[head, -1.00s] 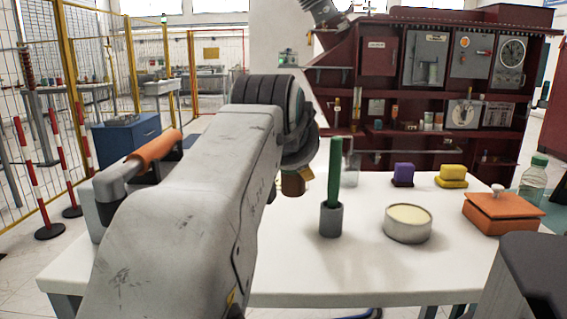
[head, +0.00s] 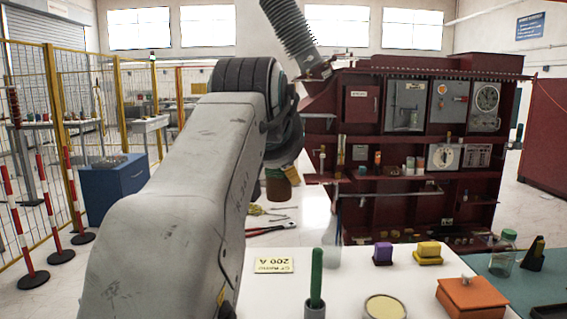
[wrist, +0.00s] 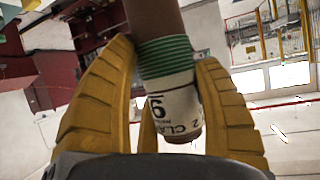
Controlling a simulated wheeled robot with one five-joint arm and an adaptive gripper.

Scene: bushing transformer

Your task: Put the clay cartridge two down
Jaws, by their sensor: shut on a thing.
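The clay cartridge two (wrist: 170,90) is brown with a green striped band and a white label reading "2 CLA". My gripper (wrist: 166,62) is shut on it, with its yellow ribbed fingers on both sides in the wrist view. In the head view the lower part of a brown and green cartridge (head: 279,187) shows below the end of my arm, held up in the air. My arm hides the gripper's fingers there.
The white table (head: 345,270) bears a label card (head: 275,265), a green stick in a grey holder (head: 316,280), a round tin (head: 385,307), purple (head: 383,253) and yellow (head: 428,252) blocks, and an orange box (head: 470,296). A red cabinet (head: 430,200) stands behind.

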